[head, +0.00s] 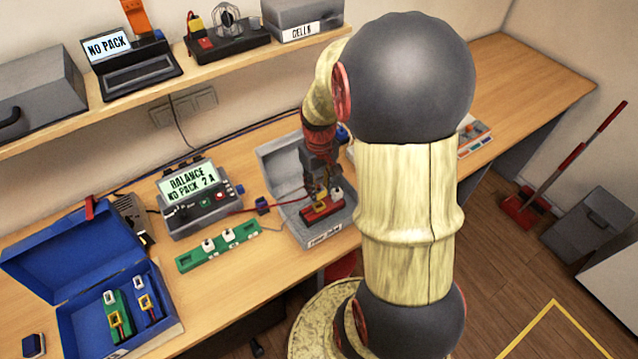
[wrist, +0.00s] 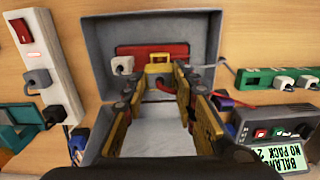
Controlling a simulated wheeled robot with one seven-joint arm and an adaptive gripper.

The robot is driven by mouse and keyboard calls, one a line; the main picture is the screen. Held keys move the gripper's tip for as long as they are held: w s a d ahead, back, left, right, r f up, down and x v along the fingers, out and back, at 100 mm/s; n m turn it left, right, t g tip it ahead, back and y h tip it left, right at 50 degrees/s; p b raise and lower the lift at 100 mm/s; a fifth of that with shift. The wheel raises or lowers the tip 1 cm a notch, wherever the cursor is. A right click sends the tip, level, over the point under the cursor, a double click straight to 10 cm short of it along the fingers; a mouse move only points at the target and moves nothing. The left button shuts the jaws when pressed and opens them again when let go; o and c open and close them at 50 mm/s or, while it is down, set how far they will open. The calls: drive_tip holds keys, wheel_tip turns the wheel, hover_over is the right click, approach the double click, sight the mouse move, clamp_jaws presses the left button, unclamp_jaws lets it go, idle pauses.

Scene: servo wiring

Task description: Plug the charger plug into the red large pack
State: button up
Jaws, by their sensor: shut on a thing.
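The red large pack (head: 309,221) lies in the open grey box (head: 281,159); it also shows in the wrist view (wrist: 180,49), against the box's inner side. My gripper (head: 319,196) points down over the pack, and its two yellow-sided fingers reach toward it in the wrist view (wrist: 157,82). It is shut on the yellow charger plug (wrist: 158,68), from which a red lead runs to the right. The plug is at the pack's yellow connector area; I cannot tell whether it is seated. A white plug (wrist: 122,65) sits at the pack beside it.
The charger (head: 201,201) reads "BALANCE NO PACK 2 A". A green balance board (head: 218,246) with white plugs lies in front of it. A blue open case (head: 75,255) holds a green and a blue pack. A white power strip (wrist: 45,65) lies beside the grey box.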

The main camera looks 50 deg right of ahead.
sight(319, 197)
drive_tip(key=shift+f+b, duration=0.6)
drive_tip(key=shift+f, duration=0.7)
drive_tip(key=shift+f+b, duration=0.5)
drive_tip(key=shift+f, duration=0.9)
idle(1.2)
drive_tip(key=o, duration=1.2)
wheel_tip(319, 197, up, 12)
drive_tip(key=shift+r, duration=0.1)
idle(0.4)
